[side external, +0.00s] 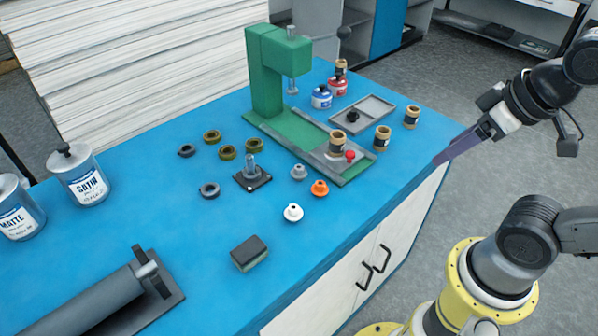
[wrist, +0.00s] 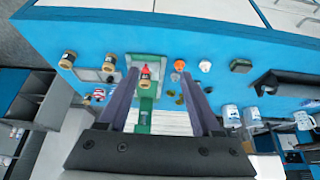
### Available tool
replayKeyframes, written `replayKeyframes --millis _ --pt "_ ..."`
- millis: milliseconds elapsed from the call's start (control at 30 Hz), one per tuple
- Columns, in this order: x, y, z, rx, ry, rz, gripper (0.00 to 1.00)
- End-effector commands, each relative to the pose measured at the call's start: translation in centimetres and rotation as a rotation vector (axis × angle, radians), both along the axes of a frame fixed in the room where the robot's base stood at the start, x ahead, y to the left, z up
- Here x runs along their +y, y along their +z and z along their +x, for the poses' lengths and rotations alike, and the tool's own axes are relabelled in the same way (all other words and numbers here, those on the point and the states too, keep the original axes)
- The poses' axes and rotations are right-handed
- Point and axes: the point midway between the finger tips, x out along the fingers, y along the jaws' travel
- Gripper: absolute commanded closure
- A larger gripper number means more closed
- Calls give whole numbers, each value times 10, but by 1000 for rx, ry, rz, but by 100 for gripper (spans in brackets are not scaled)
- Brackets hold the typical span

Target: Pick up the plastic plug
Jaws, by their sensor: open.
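Three small plug-like pieces stand on the blue table: a white one (side external: 293,212), an orange one (side external: 320,188) and a grey one (side external: 299,172). I cannot tell which is the plastic plug. The wrist view also shows the white piece (wrist: 205,66), the orange piece (wrist: 179,65) and the grey piece (wrist: 175,77). My gripper (side external: 440,157) is open and empty, off to the right of these pieces and apart from them. Its two purple fingers stand wide apart in the wrist view (wrist: 160,80).
Cans and a roller occupy the left.

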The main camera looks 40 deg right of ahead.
Motion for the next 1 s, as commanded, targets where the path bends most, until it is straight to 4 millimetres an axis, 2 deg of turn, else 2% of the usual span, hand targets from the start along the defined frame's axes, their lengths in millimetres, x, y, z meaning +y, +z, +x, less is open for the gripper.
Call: replayKeyframes --millis 333,433,567,667,800,900,1000 --pt "0 0 0 2 43 -23 34" --pt "0 1 -1 8 157 -83 34" --pt "0 28 13 -18 397 -217 34" --pt "2 49 36 -2 614 -325 34" --pt "7 71 82 41 937 -458 34" --pt "13 77 124 79 1174 -534 34" --pt "21 72 165 116 1383 -583 34"
